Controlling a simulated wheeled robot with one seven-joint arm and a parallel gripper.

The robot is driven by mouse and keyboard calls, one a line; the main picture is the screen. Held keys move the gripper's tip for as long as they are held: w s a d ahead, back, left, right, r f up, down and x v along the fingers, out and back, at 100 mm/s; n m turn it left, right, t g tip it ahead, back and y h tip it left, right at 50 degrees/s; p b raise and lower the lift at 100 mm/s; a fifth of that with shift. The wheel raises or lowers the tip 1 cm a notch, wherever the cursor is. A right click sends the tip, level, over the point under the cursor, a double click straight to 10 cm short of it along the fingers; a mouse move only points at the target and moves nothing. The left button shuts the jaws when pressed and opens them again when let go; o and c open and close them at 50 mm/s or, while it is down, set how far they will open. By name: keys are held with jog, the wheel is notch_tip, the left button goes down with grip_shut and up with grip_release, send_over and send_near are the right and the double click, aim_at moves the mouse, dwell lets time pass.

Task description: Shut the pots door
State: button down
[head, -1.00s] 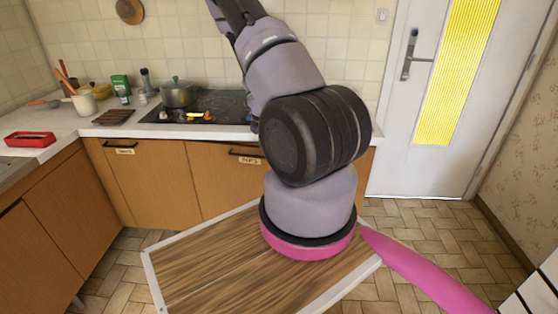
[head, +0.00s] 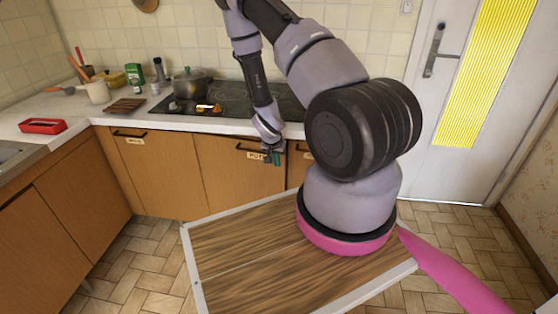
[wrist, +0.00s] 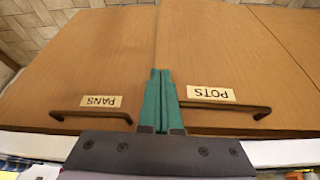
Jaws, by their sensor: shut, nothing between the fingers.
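The pots door (head: 232,178) is a wooden cabinet door under the counter in the head view, with a dark handle at its top. Its POTS label (wrist: 211,94) is upside down in the wrist view. The door looks nearly flush with its neighbours; I cannot tell whether a small gap remains. My gripper (head: 273,158) is in front of the door's upper right part in the head view. Its teal fingers (wrist: 157,98) are shut and empty, beside the POTS handle (wrist: 225,107) and over the seam with the pans door (wrist: 85,65). Contact is unclear.
Another labelled wooden door (head: 155,180) is left of the pots door. The counter edge (head: 200,122) runs above the doors, with a pot (head: 188,84) on the hob. Parquet floor (head: 140,245) lies clear in front of the cabinets.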

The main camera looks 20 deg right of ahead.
aim_at(283, 159)
jog(key=w+d+f, duration=0.4)
jog(key=w+f, duration=0.1)
jog(key=f, duration=0.1)
jog(key=shift+d+f, duration=0.15)
jog(key=shift+f, duration=0.15)
jog(key=shift+w+d, duration=0.1)
jog(key=shift+w+d+n, duration=0.5)
jog(key=shift+w+d, duration=0.4)
jog(key=shift+w, duration=0.2)
